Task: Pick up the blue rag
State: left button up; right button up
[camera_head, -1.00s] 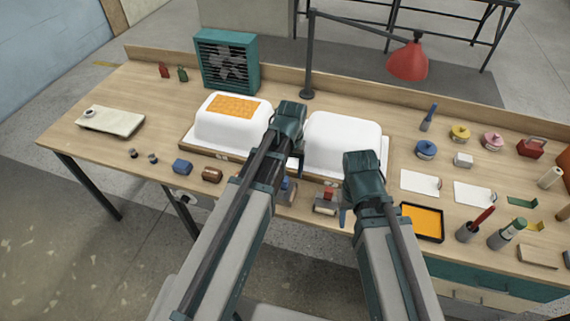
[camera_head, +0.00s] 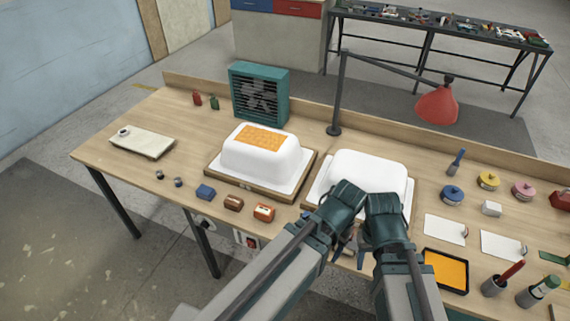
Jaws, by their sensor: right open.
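No blue cloth can be made out for certain. A small blue block-like thing (camera_head: 205,192) lies at the table's front edge, left of the middle; I cannot tell if it is a folded rag. My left gripper (camera_head: 340,232) and my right gripper (camera_head: 366,246) are close together over the front of the right white tub shell (camera_head: 352,172). My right gripper is open, with no held thing visible. My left gripper's fingers are mostly hidden by its own body. Both are well to the right of the blue block. Small items under the grippers are mostly covered.
The left white tub shell (camera_head: 262,160) carries an orange patch (camera_head: 264,137). Brown (camera_head: 233,203) and orange (camera_head: 264,213) blocks lie by the front edge. A teal fan (camera_head: 259,95) and red lamp (camera_head: 437,105) stand behind. An orange tray (camera_head: 446,271) is at right.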

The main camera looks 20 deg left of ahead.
aim_at(204, 191)
jog(key=j+u, duration=0.2)
jog(key=u, duration=1.2)
jog(key=z, duration=1.5)
jog(key=u, duration=1.5)
jog(key=i+j, duration=0.15)
jog(key=i+j+z, duration=0.15)
jog(key=j, duration=0.2)
